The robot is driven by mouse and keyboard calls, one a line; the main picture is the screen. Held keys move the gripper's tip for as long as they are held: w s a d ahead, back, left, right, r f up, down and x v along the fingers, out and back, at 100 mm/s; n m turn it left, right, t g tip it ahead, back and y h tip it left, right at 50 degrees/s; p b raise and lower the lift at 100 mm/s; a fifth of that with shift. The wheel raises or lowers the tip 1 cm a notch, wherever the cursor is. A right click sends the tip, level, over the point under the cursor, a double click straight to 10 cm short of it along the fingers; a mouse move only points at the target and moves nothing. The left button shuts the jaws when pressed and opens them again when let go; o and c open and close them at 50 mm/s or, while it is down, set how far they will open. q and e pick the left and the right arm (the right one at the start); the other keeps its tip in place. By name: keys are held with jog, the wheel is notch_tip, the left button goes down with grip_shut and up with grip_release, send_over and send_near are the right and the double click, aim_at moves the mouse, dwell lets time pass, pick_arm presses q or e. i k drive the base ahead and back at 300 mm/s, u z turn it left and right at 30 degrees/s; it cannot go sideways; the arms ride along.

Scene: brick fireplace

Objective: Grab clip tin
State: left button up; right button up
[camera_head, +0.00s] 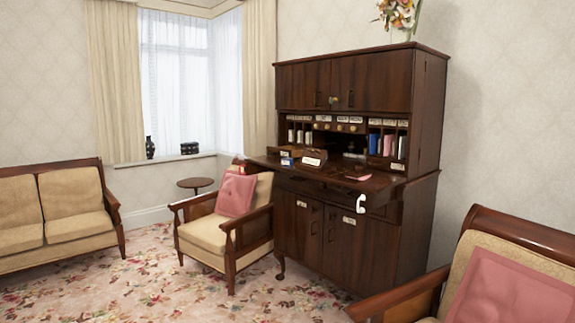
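No gripper or arm of mine is in view. A dark wooden writing cabinet (395,250) stands against the wall right of centre, with its desk leaf (336,173) folded down. On the leaf are a small brown box with a white label (313,158) and a small blue item (287,161). A pinkish flat item (358,177) lies near the leaf's right part. The labels are too small to read, so I cannot tell which thing, if any, is the clip tin.
An armchair with a pink cushion (237,194) stands close to the cabinet's left front. Another armchair (509,285) fills the lower right. A sofa (45,209) is at left, and a small round table (195,184) stands behind. Carpet (150,280) is clear at lower left and centre.

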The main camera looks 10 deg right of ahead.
aim_at(286, 161)
jog(key=i, duration=4.25)
jog(key=u, duration=2.1)
jog(key=i, duration=1.55)
jog(key=z, duration=3.55)
